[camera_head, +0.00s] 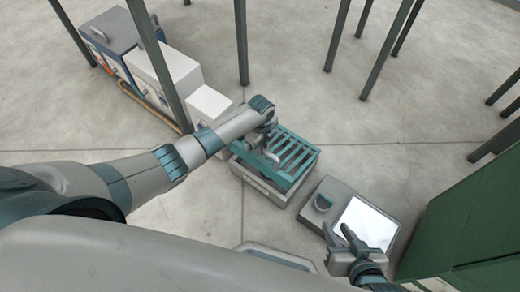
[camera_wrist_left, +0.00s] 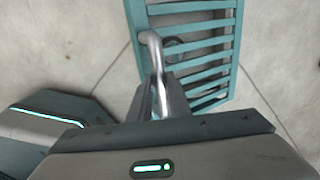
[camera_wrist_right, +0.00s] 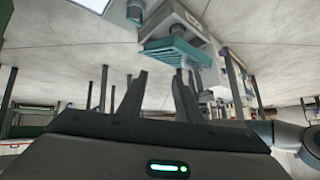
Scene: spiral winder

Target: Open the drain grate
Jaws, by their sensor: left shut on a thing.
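The drain grate (camera_head: 297,152) is a teal slatted panel on a grey box (camera_head: 258,182) in the middle of the head view. It also shows in the left wrist view (camera_wrist_left: 205,62) and, with its box, in the right wrist view (camera_wrist_right: 175,52). A grey curved handle (camera_wrist_left: 151,42) stands at the grate's side. My left gripper (camera_head: 268,152) is shut on this handle; its fingers are partly hidden in the left wrist view. I cannot tell how far the grate is tilted. My right gripper (camera_wrist_right: 158,92) is open and empty, apart from the grate.
A grey console with a bright white screen (camera_head: 362,222) stands right of the grate, under my right gripper. White boxes (camera_head: 165,75) and a blue-grey case (camera_head: 112,35) line the upper left. Green posts (camera_head: 241,45) and a green cabinet (camera_head: 465,215) stand around.

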